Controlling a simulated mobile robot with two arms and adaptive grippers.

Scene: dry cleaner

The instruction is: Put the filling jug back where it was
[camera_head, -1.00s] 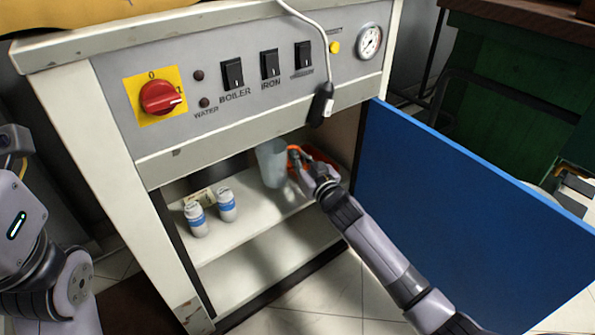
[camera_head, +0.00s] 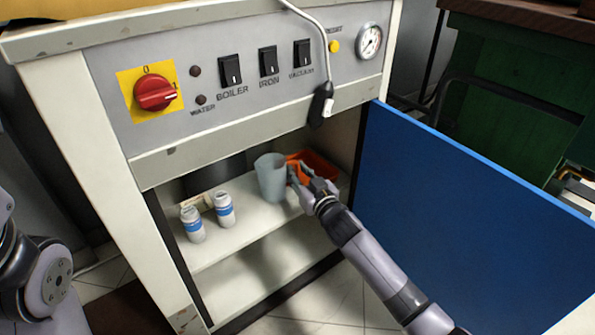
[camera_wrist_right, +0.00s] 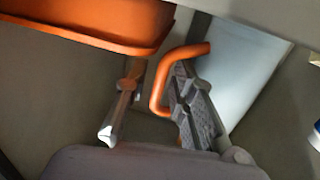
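The filling jug (camera_head: 271,178) is a translucent grey-blue vessel standing upright on the upper shelf of the cabinet. In the right wrist view its pale body (camera_wrist_right: 238,75) is at the right, with an orange handle (camera_wrist_right: 158,88). My right gripper (camera_head: 299,176) is beside the jug on its right. In the wrist view, my right gripper's (camera_wrist_right: 155,105) fingers are apart, with the handle between them, close to the right finger. My left gripper is outside the views; only part of the left arm shows.
An orange tray (camera_head: 320,167) is on the shelf, right of the jug and behind my right gripper. Two white bottles with blue bands (camera_head: 192,224) (camera_head: 224,209) stand at the left. The blue door (camera_head: 450,215) is open at the right.

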